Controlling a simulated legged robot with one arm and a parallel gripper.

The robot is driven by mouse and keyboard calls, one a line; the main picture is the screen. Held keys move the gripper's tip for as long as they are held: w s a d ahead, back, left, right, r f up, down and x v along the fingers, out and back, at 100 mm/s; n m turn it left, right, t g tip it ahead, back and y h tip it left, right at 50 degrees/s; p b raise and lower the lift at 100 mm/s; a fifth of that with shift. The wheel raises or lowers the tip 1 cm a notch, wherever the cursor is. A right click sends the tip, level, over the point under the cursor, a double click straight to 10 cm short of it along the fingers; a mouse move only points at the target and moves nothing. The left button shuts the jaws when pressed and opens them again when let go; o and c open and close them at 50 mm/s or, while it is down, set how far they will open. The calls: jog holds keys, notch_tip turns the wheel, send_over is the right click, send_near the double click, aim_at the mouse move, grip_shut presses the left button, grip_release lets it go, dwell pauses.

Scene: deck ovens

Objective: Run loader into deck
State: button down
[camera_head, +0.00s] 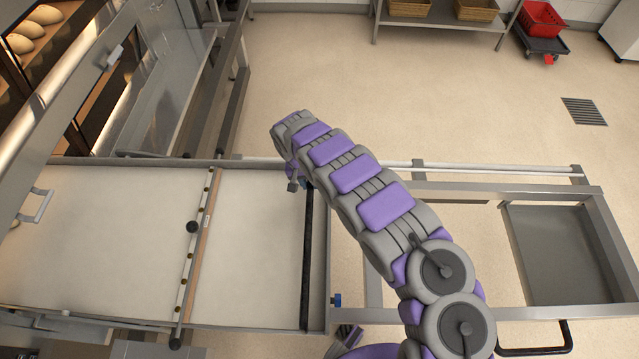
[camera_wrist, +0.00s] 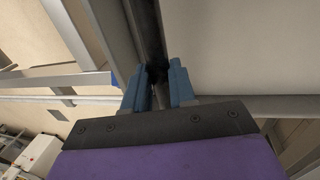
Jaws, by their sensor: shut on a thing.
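The loader (camera_head: 255,240) is a wide pale belt in a metal frame. It reaches from the frame's middle to the left edge, by the deck oven (camera_head: 60,75). A black bar (camera_head: 306,270) crosses its right end. My gripper (camera_wrist: 158,90) is shut on this bar, with a blue-grey finger on each side of it in the wrist view (camera_wrist: 150,35). In the head view my arm mostly hides the gripper, and only a bit of it shows near the bar's far end.
The loader's stand (camera_head: 500,175) continues right as open metal rails, with a grey panel (camera_head: 560,255) inside. Loaves (camera_head: 28,32) show in the oven at upper left. A rack with baskets (camera_head: 440,12) and a red crate (camera_head: 541,18) stand far back. The floor between is clear.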

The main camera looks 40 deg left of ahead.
jog(key=shift+s+a+b, duration=0.3)
jog(key=shift+s+a, duration=0.8)
jog(key=shift+a, duration=0.25)
jog(key=c, duration=1.4)
grip_release()
jog(key=o, duration=0.5)
jog(key=shift+a, duration=0.25)
jog(key=shift+c, duration=0.2)
jog(key=shift+d, duration=0.1)
jog(key=shift+r, duration=0.25)
jog(key=s+a+r+p, duration=0.1)
jog(key=r, duration=0.7)
jog(key=s+a+r+p, duration=0.1)
jog(key=a+r+p, duration=0.1)
jog(key=r, duration=0.6)
jog(key=shift+r+p, duration=0.15)
jog(key=shift+p, duration=0.15)
